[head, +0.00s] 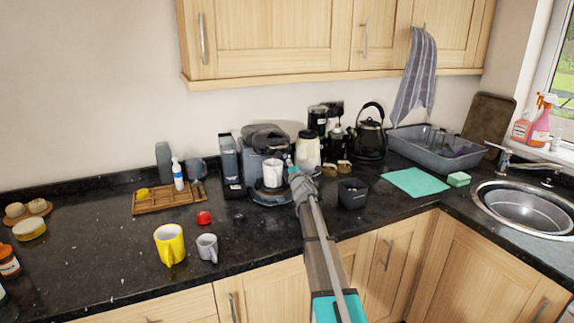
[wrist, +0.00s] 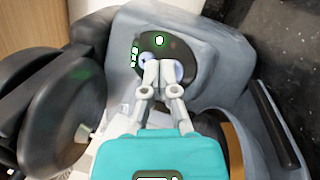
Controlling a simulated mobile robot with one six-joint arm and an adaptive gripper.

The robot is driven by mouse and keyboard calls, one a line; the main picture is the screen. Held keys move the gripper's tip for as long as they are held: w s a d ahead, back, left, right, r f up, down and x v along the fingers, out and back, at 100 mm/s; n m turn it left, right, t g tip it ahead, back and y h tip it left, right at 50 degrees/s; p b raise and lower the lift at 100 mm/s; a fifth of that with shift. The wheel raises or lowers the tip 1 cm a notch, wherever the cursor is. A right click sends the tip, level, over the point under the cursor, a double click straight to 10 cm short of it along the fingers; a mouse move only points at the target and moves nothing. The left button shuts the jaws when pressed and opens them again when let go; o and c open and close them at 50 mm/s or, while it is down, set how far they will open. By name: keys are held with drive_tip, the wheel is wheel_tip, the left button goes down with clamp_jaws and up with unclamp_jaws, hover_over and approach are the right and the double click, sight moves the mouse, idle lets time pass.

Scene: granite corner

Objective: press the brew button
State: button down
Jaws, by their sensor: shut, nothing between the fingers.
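The coffee machine (head: 265,138) stands against the wall on the dark counter, with a white cup (head: 272,173) under its spout. In the wrist view the machine's grey body (wrist: 215,50) carries a dark round panel (wrist: 183,53) with green lit symbols. A pale round button (wrist: 147,59) shows on this panel, partly behind my fingertips. My gripper (wrist: 161,66) is shut and empty, its fingertips over the panel at the button. I cannot tell whether they touch it. In the head view my gripper (head: 291,165) is at the machine's front right side.
A cream canister (head: 307,148) stands close right of my gripper, and a black container (head: 352,194) stands nearer the front. A yellow mug (head: 169,243), a grey mug (head: 207,247) and a red item (head: 204,217) stand front left.

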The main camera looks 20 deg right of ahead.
drive_tip(key=shift+s+r, duration=0.1)
drive_tip(key=shift+s+d+r+p, duration=0.2)
drive_tip(key=shift+s+r+p, duration=0.2)
drive_tip(key=shift+s, duration=0.15)
drive_tip(key=shift+s, duration=0.1)
drive_tip(key=s+r+p, duration=0.1)
drive_tip(key=s, duration=0.1)
drive_tip(key=s+d+r+p, duration=0.1)
drive_tip(key=s, duration=0.1)
drive_tip(key=shift+d+r, duration=0.15)
idle(0.6)
drive_tip(key=shift+s, duration=0.1)
idle(0.7)
